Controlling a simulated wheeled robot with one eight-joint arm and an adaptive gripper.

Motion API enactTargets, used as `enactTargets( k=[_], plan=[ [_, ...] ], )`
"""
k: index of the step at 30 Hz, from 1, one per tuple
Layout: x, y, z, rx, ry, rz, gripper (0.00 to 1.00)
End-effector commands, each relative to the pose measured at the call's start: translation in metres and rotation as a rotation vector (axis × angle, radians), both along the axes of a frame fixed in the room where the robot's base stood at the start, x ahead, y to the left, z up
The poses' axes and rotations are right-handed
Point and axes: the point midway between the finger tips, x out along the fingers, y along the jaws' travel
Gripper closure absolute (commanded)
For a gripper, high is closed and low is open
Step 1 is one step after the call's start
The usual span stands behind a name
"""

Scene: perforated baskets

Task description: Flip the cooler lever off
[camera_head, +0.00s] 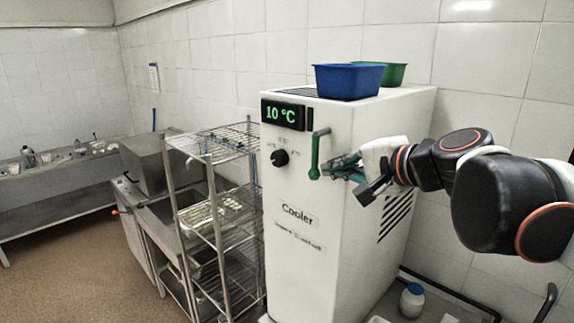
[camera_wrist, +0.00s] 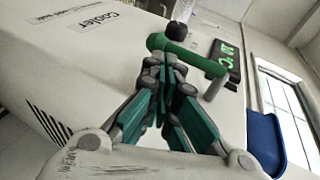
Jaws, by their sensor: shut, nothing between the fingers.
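The white cooler (camera_head: 295,190) stands in the middle of the head view, with its front facing left. Its green lever (camera_head: 316,155) hangs down from a grey pivot at the upper right of the front face. In the wrist view the lever (camera_wrist: 178,50) lies across the view just beyond my fingertips. My gripper (camera_head: 332,168) is shut and empty, with its tips close to the right of the lever's lower end. I cannot tell whether they touch. The wrist view shows the fingers (camera_wrist: 166,65) together at the tips.
A lit display (camera_head: 284,115) reads 10 °C above a black knob (camera_head: 280,158) left of the lever. A blue basket (camera_head: 347,82) and a green basket (camera_head: 394,73) sit on top of the cooler. A wire rack (camera_head: 215,215) stands close on the left. A jar (camera_head: 411,300) is low at the right.

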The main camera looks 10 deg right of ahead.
Motion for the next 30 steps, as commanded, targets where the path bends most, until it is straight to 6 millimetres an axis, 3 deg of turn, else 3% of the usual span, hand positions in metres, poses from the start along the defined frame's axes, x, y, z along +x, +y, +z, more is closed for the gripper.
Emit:
enactTargets(
  k=[30],
  plan=[
    [0.0082,0.0059,-0.0077,-0.001,0.002,0.0,1.0]
  ],
)
